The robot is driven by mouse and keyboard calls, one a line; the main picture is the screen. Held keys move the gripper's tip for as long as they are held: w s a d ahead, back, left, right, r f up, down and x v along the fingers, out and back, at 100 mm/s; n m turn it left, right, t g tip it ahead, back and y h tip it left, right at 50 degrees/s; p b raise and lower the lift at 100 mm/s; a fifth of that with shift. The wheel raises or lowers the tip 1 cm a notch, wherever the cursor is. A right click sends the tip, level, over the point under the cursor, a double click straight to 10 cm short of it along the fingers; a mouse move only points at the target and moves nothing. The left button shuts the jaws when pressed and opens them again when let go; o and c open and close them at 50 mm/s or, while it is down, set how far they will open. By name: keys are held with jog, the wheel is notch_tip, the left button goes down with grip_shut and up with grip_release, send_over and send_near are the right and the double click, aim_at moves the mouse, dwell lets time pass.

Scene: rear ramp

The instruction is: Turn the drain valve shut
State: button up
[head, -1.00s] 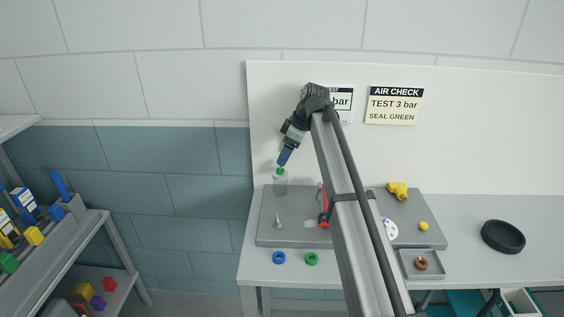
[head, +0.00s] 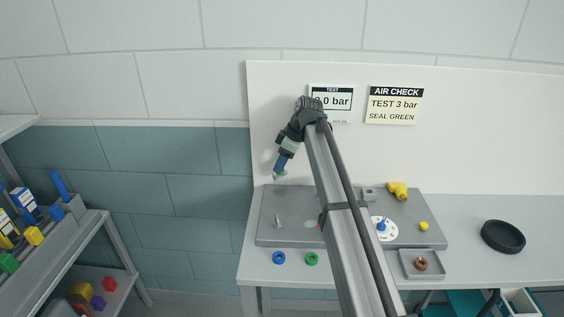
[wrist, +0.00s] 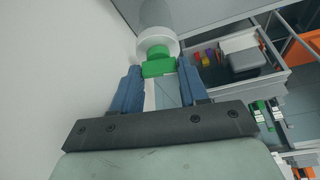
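My gripper (wrist: 158,90) has blue fingers, one on each side of a green cap (wrist: 158,66), and they appear shut on it. Beyond the cap are a white ring (wrist: 157,42) and a greyish cylinder (wrist: 158,12). In the head view my gripper (head: 277,174) points down and left, at the back left of the grey plate (head: 265,236). The cap is small and indistinct there. I cannot tell whether this cap belongs to the drain valve. A red lever seen earlier is mostly hidden behind my arm.
The gauge display (head: 331,101) reads 0 bar, partly covered. A sign (head: 395,105) says test 3 bar, seal green. A blue ring (head: 278,258) and a green ring (head: 312,259) lie at the front. A yellow part (head: 397,190) and black dish (head: 503,237) are at right.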

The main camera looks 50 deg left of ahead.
jog(key=c, duration=0.6)
jog(key=shift+o, duration=0.2)
jog(key=shift+m, duration=0.3)
jog(key=m+t, duration=0.1)
jog(key=m, duration=0.2)
jog(key=shift+s+d, duration=0.1)
jog(key=shift+s, duration=0.05)
jog(key=m+t, duration=0.2)
jog(key=m, duration=0.2)
jog(key=shift+s+y, duration=0.1)
jog(key=shift+y, duration=0.3)
jog(key=m+t, duration=0.1)
jog(key=m, duration=0.3)
jog(key=shift+s+m+t+h, duration=0.1)
jog(key=shift+m+t+h, duration=0.2)
jog(key=shift+m+t, duration=0.1)
jog(key=shift+m+t+h, duration=0.3)
jog(key=shift+m+t, duration=0.1)
jog(key=shift+m, duration=1)
jog(key=o, duration=1.1)
jog(key=shift+c, duration=0.2)
